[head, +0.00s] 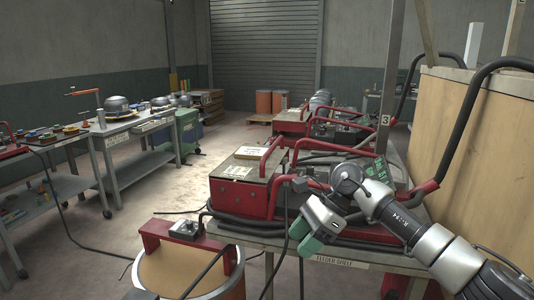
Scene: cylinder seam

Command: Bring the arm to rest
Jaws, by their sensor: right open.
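My right arm comes in from the lower right and reaches over the shelf labelled "FEEDER SHELF" (345,263). My right gripper (304,237), with green fingertips, is open and points down to the left near the shelf's front edge. I see nothing between its fingers. It is in front of the red machine (240,196) and its dark hoses; I cannot tell whether it touches them. My left gripper is not in view.
A red-framed drum (190,268) stands below, left of the gripper. A large tan cylinder (480,150) with black-and-red rails is at the right. Workbenches (135,123) with metal domes line the left. The floor (165,190) between is mostly open, with cables.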

